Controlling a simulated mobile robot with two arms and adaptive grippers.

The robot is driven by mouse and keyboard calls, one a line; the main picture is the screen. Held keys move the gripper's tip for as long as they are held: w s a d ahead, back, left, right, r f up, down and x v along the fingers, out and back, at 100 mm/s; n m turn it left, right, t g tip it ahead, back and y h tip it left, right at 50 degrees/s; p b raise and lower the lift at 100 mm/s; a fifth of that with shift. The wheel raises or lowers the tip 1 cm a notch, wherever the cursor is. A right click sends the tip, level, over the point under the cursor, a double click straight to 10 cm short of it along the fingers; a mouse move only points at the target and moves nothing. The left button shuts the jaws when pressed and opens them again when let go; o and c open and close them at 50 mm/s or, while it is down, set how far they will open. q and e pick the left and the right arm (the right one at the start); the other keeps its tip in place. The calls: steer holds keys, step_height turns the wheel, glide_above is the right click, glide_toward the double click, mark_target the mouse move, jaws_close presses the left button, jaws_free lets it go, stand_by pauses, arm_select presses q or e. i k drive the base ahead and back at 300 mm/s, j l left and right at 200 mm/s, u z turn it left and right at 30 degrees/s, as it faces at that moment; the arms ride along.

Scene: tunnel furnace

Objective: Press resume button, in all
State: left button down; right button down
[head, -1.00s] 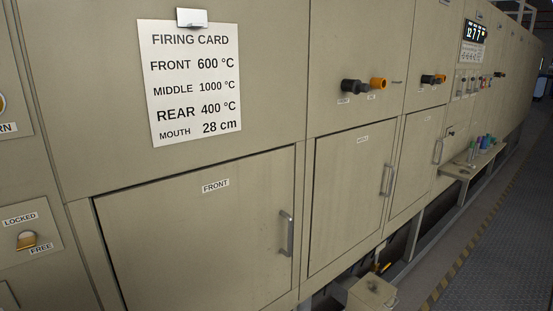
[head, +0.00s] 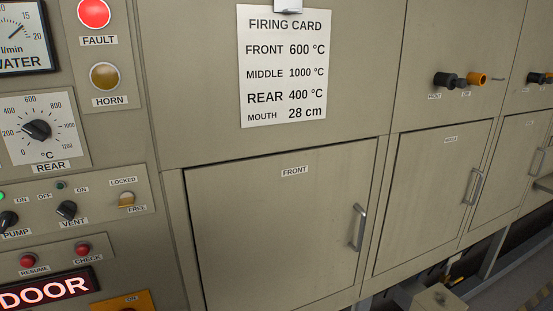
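In the head view the RESUME button (head: 27,261) is a small dark red push button at the lower left, with its label below it. It sits on a panel left of a similar red CHECK button (head: 82,249). Below them a display (head: 45,292) shows "DOOR" in lit letters; its left end is cut off. Neither of my grippers is in view.
Above are the PUMP knob (head: 8,221), VENT knob (head: 67,210), LOCKED/FREE switch (head: 126,199), REAR dial (head: 37,130), lit red FAULT lamp (head: 94,12) and HORN button (head: 104,76). The FRONT door (head: 275,235) is shut. A firing card (head: 284,70) hangs above it.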

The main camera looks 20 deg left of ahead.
mark_target(29, 261)
steer(key=u, duration=2.05)
